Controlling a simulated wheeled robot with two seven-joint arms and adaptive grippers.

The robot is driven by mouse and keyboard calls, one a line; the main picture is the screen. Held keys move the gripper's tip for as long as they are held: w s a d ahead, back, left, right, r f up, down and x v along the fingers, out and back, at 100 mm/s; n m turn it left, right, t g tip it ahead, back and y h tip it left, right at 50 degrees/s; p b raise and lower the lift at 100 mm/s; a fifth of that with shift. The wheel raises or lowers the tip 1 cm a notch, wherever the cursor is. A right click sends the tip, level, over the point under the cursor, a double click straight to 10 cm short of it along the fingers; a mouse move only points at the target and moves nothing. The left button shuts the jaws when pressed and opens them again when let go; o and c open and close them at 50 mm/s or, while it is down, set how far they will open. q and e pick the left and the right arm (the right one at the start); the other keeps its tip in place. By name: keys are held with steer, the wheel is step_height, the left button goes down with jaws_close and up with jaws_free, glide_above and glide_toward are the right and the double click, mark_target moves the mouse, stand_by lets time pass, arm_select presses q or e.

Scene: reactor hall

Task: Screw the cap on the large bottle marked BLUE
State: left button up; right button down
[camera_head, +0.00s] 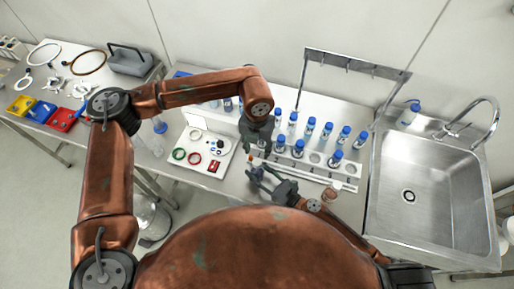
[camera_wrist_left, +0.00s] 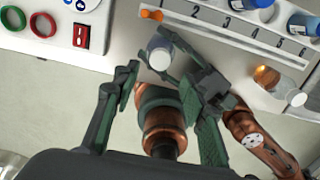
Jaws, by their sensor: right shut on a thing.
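My left gripper (camera_head: 256,148) comes down from above. In the left wrist view its two fingers (camera_wrist_left: 163,108) stand wide apart, with nothing held between them. My right gripper (camera_head: 256,173) lies low at the bench's front. In the left wrist view it (camera_wrist_left: 172,56) is shut on a small bottle (camera_wrist_left: 160,50) with a pale round top facing the camera. This bottle is just beyond my left fingertips, apart from them. Several blue-capped bottles (camera_head: 309,127) stand in and behind a rack. No label reading BLUE can be made out, and I cannot identify a loose cap.
A rack strip with numbered places (camera_wrist_left: 250,28) runs along the bench. An amber-filled vessel (camera_head: 328,194) is right of my right gripper. A steel sink (camera_head: 430,215) is at the right.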

mark_target(257, 162)
arm_select(q)
step_height(257, 162, down, 8)
steer(key=shift+r, duration=0.25)
jaws_close()
steer(key=m, duration=0.7)
steer(key=shift+m, duration=0.4)
steer(key=m, duration=0.6)
steer(key=shift+m, duration=0.4)
steer(key=shift+o, duration=0.7)
jaws_free()
